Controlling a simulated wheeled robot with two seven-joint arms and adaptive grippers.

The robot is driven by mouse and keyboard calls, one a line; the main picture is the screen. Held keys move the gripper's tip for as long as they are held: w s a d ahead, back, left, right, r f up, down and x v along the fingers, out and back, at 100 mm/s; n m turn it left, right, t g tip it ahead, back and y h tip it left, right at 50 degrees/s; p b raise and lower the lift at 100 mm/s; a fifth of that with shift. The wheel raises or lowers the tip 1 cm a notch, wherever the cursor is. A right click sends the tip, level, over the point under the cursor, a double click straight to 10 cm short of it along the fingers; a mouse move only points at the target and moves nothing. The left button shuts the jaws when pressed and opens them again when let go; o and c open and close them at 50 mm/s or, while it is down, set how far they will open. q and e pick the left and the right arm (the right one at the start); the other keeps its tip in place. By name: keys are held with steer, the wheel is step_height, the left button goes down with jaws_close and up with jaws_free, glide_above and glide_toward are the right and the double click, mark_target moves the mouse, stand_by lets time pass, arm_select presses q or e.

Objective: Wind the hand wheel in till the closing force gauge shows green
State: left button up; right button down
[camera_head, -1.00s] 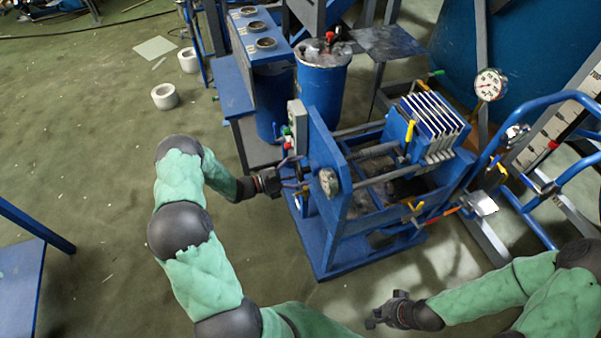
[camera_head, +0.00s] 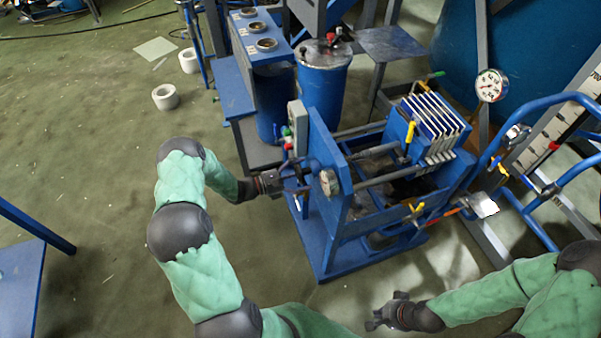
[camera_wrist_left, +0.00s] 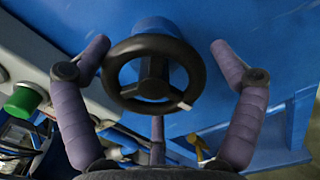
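The hand wheel (camera_wrist_left: 153,75) is black and round with a white mark on its lower right rim. It stands on a blue plate between the two purple-grey fingers of my left gripper (camera_wrist_left: 160,58). The fingers are spread, one on each side of the rim; the left one is very near it, and contact is unclear. In the head view my left gripper (camera_head: 290,184) is at the left end of the blue press (camera_head: 336,220). My right gripper (camera_head: 384,313) looks open and empty, low over the floor.
Another dial gauge (camera_head: 491,85) stands at the back right. A green knob (camera_wrist_left: 23,100) is left of the wheel. The floor at left is mostly clear.

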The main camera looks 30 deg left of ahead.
arm_select(q)
steer(key=shift+a, duration=0.1)
steer(key=shift+s+a, duration=0.15)
steer(key=v, duration=1.1)
steer(key=shift+s, duration=0.3)
steer(key=shift+a, duration=0.1)
stand_by(0.6)
